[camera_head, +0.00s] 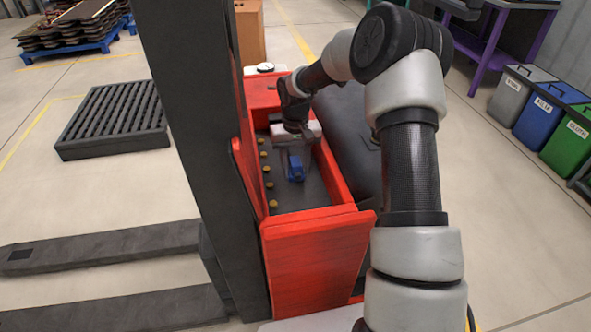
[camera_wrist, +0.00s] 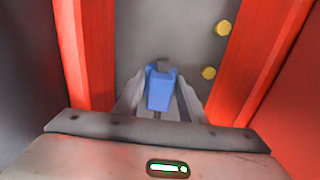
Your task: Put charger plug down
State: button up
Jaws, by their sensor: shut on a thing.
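The charger plug is a small blue block. In the head view the charger plug (camera_head: 296,168) is low in the red-walled bay, over its dark grey floor. It also shows in the wrist view (camera_wrist: 159,89), between the fingers. My gripper (camera_head: 294,166) reaches down into the bay and is shut on the plug. In the wrist view my gripper's fingers (camera_wrist: 160,97) stand on both sides of the plug. I cannot tell whether the plug touches the bay floor (camera_head: 305,196).
The red walls (camera_head: 312,222) of the forklift bay enclose my gripper. Yellow round knobs (camera_head: 268,185) line its left side. A dark mast (camera_head: 190,110) stands to the left and a black seat (camera_head: 350,130) to the right. Bins (camera_head: 548,108) stand far right.

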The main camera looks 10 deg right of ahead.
jog(key=shift+f, duration=0.6)
jog(key=o, duration=1.4)
